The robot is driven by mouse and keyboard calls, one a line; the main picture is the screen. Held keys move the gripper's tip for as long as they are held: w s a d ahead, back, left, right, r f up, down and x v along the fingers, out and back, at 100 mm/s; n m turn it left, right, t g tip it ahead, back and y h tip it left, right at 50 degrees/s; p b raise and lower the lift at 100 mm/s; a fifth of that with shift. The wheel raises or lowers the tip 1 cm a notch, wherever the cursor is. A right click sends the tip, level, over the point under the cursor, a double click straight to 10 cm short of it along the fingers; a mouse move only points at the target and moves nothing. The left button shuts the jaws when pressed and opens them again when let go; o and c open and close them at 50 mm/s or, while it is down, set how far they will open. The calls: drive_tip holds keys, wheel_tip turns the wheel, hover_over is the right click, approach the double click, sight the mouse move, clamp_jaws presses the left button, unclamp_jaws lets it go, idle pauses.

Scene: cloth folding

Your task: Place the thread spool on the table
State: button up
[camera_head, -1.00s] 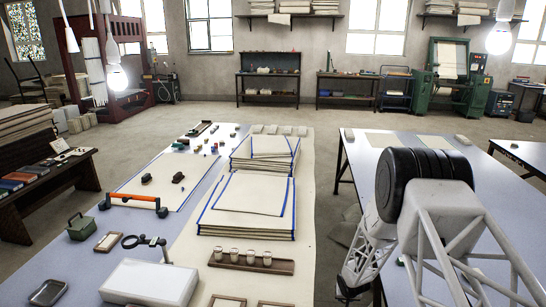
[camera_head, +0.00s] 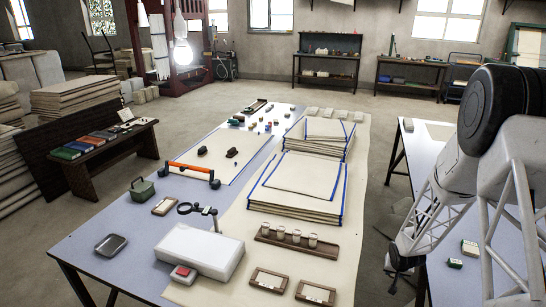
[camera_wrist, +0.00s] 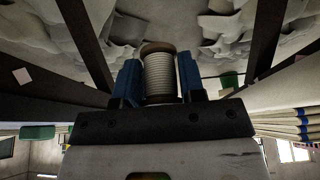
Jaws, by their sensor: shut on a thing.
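The thread spool (camera_wrist: 158,80), with pale ribbed thread and brown ends, is between the two blue fingers of my gripper (camera_wrist: 160,68) in the wrist view. My gripper is shut on it. In the head view my gripper end (camera_head: 396,262) hangs at the right, in front of the gap between two tables; the spool cannot be made out there. The long blue-grey table (camera_head: 82,243) fills the left and middle. Another blue-grey table (camera_head: 505,268) is at the right, partly behind my arm.
Cloth stacks (camera_head: 300,205), a wooden rack with several pale spools (camera_head: 296,238), a white box (camera_head: 203,250), a magnifier (camera_head: 200,211) and a metal tray (camera_head: 111,245) lie on the long table. Its front left surface has bare room. Small boxes (camera_head: 469,249) lie on the right table.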

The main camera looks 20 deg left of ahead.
drive_tip(key=shift+w+r, duration=0.1)
drive_tip(key=shift+r, duration=8.15)
drive_tip(key=shift+s+a+m, duration=0.55)
drive_tip(key=shift+s+a, duration=2.2)
drive_tip(key=shift+a, duration=2.4)
drive_tip(key=shift+s+a+m, duration=0.55)
drive_tip(key=shift+s+a, duration=2.2)
drive_tip(key=shift+a, duration=2.4)
drive_tip(key=shift+h, duration=0.4)
drive_tip(key=shift+f, duration=2.55)
hover_over(331, 241)
drive_tip(key=shift+s+f, duration=0.15)
drive_tip(key=shift+f, duration=0.6)
